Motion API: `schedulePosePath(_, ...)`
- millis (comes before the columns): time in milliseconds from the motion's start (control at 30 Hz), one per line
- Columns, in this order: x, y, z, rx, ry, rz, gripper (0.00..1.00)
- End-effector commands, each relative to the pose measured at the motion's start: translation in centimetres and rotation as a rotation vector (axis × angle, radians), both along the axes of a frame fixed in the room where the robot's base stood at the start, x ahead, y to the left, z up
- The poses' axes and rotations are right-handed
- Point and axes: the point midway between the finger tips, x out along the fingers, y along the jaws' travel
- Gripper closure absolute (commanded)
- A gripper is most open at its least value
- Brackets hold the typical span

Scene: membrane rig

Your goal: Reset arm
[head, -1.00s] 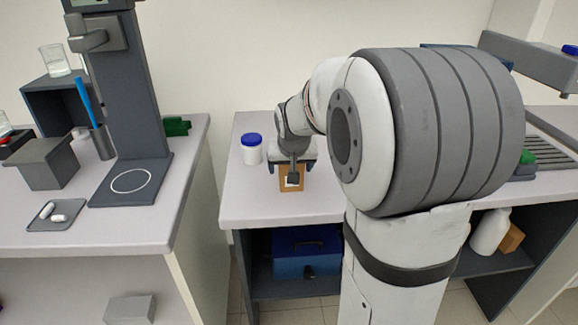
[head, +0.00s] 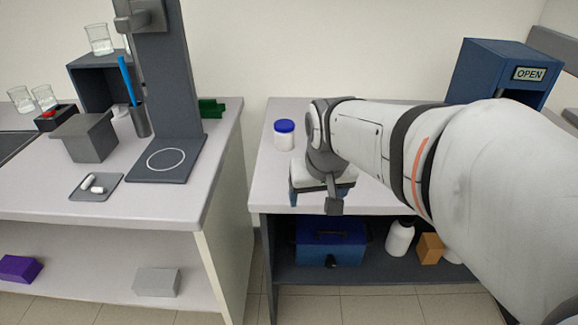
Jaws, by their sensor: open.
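My arm reaches in from the right of the head view and bends down over the right bench (head: 272,178). My gripper (head: 322,200) points down near that bench's front edge. Its jaws are mostly hidden behind the wrist, and I see nothing held in it. A white jar with a blue lid (head: 284,136) stands upright on the bench, behind and left of my gripper and apart from it.
The left bench (head: 130,215) carries a dark stand (head: 165,90), a small tray (head: 96,187) with white pieces, a grey box (head: 86,137) and beakers (head: 100,40). A gap separates the benches. A blue box marked OPEN (head: 500,68) stands at back right. A blue case (head: 330,243) sits below.

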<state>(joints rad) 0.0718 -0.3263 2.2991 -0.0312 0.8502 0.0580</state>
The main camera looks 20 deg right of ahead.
Motion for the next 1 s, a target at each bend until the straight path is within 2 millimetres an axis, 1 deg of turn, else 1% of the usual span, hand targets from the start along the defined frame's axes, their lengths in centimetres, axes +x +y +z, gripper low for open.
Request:
schedulePosePath(33,-2.4,0.9,-1.4,0.006,0.038,0.034,0.24)
schedulePosePath(100,-5.1,1.8,-3.1,0.013,0.081,0.072,0.24)
schedulePosePath(200,-7.4,2.7,-4.5,0.018,0.121,0.105,0.24)
schedulePosePath(300,-8.0,2.9,-4.9,0.020,0.134,0.116,0.24)
schedulePosePath(533,-7.9,2.8,-4.8,0.020,0.133,0.115,0.24)
schedulePosePath(667,-8.0,2.8,-3.6,0.019,0.128,0.114,0.24)
schedulePosePath(767,-8.0,2.8,-1.6,0.018,0.121,0.115,0.24)
schedulePosePath(900,-8.1,2.8,1.8,0.015,0.108,0.116,0.24)
schedulePosePath(1000,-8.2,2.8,3.4,0.014,0.100,0.117,0.24)
